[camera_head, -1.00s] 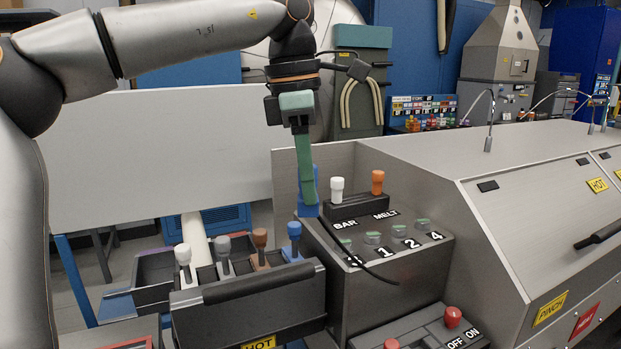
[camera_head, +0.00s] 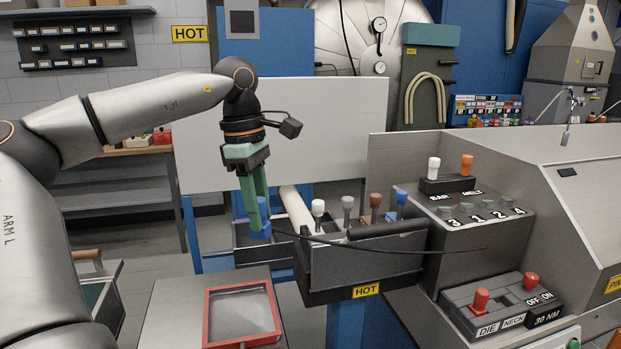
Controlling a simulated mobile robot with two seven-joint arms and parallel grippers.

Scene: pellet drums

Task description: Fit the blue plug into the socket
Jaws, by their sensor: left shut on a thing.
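My left gripper (camera_head: 257,205) points down with its green fingers shut on the blue plug (camera_head: 261,232). The fingers cover part of the plug. A thin black cable (camera_head: 330,242) runs from near the plug to the right, across the front of the black bin and the control box. The plug hangs left of the bin, apart from the control box. The grey control box (camera_head: 460,236) carries a row of small green-topped fittings (camera_head: 478,205) labelled 3, 1, 2, 4. I cannot tell which one is the socket. My right gripper is out of view.
The black bin (camera_head: 365,268) marked HOT holds white, grey, brown and blue-topped handles. A red-framed tray (camera_head: 243,290) lies on a grey surface at the front. A switch box (camera_head: 500,308) with red knobs stands at the front right. A pale panel (camera_head: 330,130) stands behind.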

